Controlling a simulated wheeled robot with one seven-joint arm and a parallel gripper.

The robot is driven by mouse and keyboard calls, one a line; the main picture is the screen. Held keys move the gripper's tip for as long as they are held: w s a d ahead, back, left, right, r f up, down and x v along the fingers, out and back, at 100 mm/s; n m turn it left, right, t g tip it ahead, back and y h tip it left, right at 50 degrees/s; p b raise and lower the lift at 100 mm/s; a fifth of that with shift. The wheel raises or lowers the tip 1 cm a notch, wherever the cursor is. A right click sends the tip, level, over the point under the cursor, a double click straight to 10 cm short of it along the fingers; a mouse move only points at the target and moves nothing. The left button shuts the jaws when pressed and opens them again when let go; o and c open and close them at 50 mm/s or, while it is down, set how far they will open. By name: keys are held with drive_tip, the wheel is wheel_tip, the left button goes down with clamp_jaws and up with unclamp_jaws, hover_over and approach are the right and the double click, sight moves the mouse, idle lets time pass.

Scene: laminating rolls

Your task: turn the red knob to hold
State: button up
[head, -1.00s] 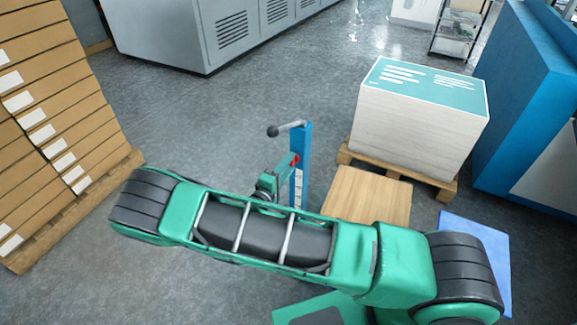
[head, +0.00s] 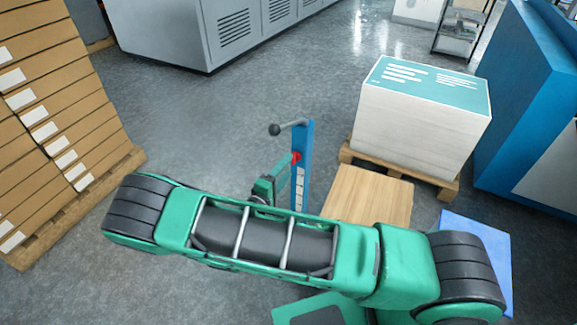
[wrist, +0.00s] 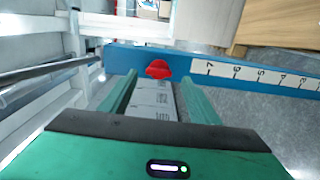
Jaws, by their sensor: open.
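The red knob (head: 296,157) sits on the side of an upright blue post (head: 304,150). In the wrist view the knob (wrist: 159,69) shows as a lobed red shape on the blue post (wrist: 125,60), just beyond the fingertips and roughly centred between them. My gripper (wrist: 156,79) is open, with a green finger on each side and nothing held. In the head view my gripper (head: 283,170) is left of the post, its fingers pointing at the knob. I cannot tell whether the fingers touch it. No hold mark is readable.
A grey lever with a dark ball end (head: 275,130) sticks out left from the post top. A white numbered scale (wrist: 255,75) runs along the post. A wooden board (head: 370,195) and a paper stack (head: 415,125) stand right. Stacked boxes (head: 50,130) stand left.

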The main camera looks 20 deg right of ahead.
drive_tip(key=v, duration=0.8)
drive_tip(key=shift+s, duration=0.1)
